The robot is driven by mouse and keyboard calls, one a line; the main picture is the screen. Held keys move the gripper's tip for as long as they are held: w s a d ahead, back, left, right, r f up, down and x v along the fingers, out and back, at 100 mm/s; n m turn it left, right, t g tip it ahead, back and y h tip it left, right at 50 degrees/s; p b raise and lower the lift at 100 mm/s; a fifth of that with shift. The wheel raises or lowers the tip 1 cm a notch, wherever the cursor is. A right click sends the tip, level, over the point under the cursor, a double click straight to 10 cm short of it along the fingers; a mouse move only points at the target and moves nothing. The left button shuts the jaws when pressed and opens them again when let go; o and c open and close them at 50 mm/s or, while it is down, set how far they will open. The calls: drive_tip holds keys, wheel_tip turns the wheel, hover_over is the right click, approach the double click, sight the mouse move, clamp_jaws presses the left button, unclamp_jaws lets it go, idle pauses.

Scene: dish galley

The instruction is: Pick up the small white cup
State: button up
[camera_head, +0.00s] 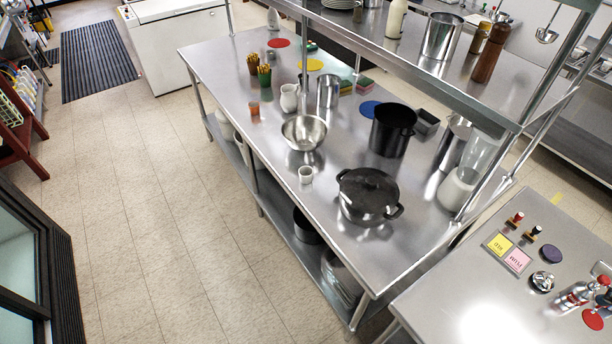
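A small white cup (305,175) stands upright on the steel table (238,111), close to its left long edge. It is just below a shiny metal bowl (304,132) in the picture and left of a black lidded pot (368,195), apart from both. My gripper does not show in the head view.
A white pitcher (289,97), a metal canister (328,91) and a tall black pot (392,129) stand farther back on the table. Posts and an upper shelf (425,68) rise over its right side. The tiled floor (165,200) to the left is clear.

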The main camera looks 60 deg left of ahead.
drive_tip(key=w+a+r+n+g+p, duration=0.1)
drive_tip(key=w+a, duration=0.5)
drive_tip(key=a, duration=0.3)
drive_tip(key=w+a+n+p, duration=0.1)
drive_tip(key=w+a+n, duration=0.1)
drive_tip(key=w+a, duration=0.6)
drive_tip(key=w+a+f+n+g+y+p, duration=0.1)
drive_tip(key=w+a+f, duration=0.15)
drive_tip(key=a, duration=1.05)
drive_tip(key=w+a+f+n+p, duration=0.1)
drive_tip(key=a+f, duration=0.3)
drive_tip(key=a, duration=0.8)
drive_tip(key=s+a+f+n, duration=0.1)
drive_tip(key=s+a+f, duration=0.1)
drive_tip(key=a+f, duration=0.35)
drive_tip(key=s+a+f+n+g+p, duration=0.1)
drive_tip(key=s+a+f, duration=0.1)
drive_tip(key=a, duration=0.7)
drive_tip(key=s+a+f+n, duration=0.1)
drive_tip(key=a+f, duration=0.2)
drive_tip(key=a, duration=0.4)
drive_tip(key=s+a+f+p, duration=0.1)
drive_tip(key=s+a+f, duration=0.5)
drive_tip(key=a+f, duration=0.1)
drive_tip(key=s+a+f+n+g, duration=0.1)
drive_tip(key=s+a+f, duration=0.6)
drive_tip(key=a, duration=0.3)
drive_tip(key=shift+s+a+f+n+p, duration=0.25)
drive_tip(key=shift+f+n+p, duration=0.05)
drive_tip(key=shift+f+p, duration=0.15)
